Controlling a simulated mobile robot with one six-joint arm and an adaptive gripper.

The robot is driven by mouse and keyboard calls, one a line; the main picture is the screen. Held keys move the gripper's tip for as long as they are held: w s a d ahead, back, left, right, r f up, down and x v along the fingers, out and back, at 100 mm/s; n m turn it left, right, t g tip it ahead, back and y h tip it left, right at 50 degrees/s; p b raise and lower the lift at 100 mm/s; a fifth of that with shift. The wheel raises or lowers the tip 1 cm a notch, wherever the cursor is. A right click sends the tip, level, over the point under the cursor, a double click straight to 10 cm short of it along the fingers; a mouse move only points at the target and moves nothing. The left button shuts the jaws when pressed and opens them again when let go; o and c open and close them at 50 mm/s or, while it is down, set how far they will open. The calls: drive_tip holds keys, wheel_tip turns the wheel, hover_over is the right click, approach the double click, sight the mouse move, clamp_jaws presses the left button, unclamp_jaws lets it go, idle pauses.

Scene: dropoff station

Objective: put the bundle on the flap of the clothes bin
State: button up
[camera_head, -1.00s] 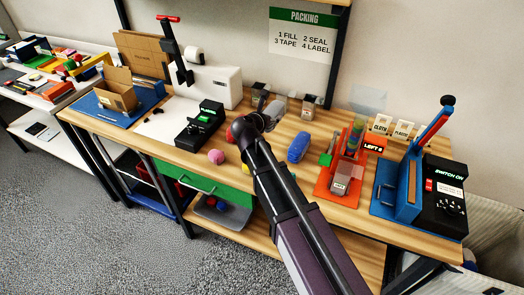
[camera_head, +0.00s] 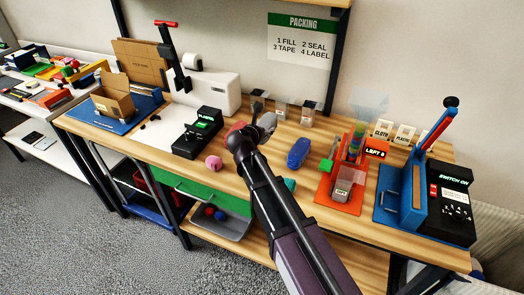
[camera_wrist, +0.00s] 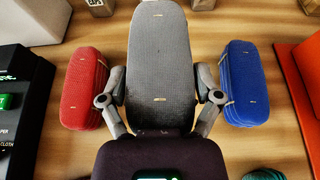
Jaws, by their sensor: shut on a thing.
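My gripper (camera_wrist: 160,100) is shut on a grey cloth bundle (camera_wrist: 158,45), with one finger on each side of it. The bundle looks larger and nearer the wrist camera than the red and blue bundles beside it; I cannot tell how far it is above the table. In the head view my gripper (camera_head: 262,128) is over the back middle of the wooden table, and the grey bundle (camera_head: 269,121) shows small at its tip. I cannot make out the clothes bin or its flap for certain.
A red bundle (camera_wrist: 84,88) lies left of my gripper, a blue bundle (camera_wrist: 243,84) right. Nearby are a pink ball (camera_head: 214,163), a black device (camera_head: 198,133), an orange stand (camera_head: 340,190) and a blue press (camera_head: 403,195).

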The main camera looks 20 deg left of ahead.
drive_tip(key=shift+f+b, duration=2.1)
drive_tip(key=shift+f, duration=0.35)
drive_tip(key=shift+f, duration=0.15)
drive_tip(key=shift+f+b, duration=1.75)
drive_tip(key=shift+b, duration=0.15)
drive_tip(key=shift+f, duration=0.15)
drive_tip(key=o, duration=1)
drive_tip(key=shift+r, duration=0.2)
drive_tip(key=shift+s+r, duration=0.15)
drive_tip(key=shift+s, duration=0.1)
drive_tip(key=p+v, duration=0.4)
drive_tip(key=v, duration=0.7)
drive_tip(key=shift+s+r+p, duration=0.1)
drive_tip(key=shift+s+p, duration=0.1)
drive_tip(key=shift+p, duration=0.15)
